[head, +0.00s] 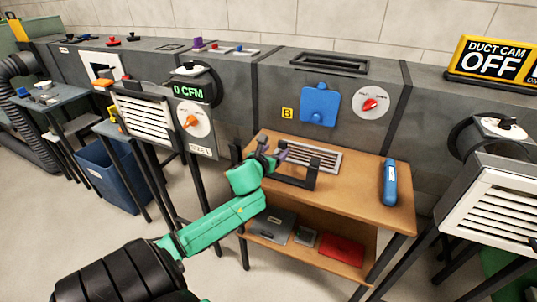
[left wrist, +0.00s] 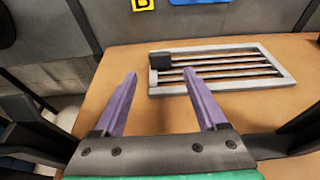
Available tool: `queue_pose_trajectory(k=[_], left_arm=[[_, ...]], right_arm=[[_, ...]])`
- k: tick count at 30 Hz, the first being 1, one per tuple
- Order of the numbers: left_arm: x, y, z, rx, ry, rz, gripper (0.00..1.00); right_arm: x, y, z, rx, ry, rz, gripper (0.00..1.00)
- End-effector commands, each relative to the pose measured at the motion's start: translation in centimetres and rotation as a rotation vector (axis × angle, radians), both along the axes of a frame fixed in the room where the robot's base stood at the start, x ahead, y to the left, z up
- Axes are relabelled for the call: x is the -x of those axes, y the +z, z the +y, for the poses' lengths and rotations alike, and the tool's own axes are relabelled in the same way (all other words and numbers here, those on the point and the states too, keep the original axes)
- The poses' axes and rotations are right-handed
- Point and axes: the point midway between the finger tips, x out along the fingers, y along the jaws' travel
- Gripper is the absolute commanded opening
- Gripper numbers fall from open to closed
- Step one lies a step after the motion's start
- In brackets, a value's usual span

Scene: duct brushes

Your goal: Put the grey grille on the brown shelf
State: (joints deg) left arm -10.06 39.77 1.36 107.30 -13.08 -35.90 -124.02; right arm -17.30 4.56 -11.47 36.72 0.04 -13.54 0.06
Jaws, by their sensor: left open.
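The grey grille (head: 322,159) is a flat frame with several slats. It lies on the brown wooden table top, towards the back. In the left wrist view the grille (left wrist: 270,85) has a dark block at its left corner. A brown lower shelf (head: 290,247) shows beneath the table top. My left gripper (head: 280,151) is open and empty, over the table top just left of the grille. Its purple fingers (left wrist: 160,76) point towards the grille's left end, with nothing between them. My right gripper is out of view.
A blue cylinder (head: 390,183) is on the table's right side. The lower shelf holds a grey case (head: 271,226), a small grey box (head: 305,236) and a red box (head: 341,249). The grey duct runs behind.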

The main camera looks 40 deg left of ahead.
Motion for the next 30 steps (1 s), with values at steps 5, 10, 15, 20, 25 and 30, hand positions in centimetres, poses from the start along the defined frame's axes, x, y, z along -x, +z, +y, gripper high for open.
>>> queue_pose_trajectory(k=[5,10,15,20,25,30], left_arm=[[3.9,1.4,-1.4,0.001,-0.002,0.003,0.74],[5.8,2.0,-2.0,0.001,0.0,0.0,0.74],[6.1,2.1,-2.1,0.001,0.001,-0.002,0.74],[6.1,2.1,-2.1,0.001,0.001,-0.002,0.74],[6.0,2.1,-2.1,0.001,0.001,-0.002,0.74],[6.0,2.1,-2.1,0.001,0.001,-0.002,0.74]], right_arm=[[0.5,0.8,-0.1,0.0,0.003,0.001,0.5],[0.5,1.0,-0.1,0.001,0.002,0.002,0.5],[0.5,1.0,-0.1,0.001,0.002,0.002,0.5],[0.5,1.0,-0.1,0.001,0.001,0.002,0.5],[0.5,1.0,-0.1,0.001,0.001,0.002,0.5],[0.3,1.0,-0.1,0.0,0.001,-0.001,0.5]])
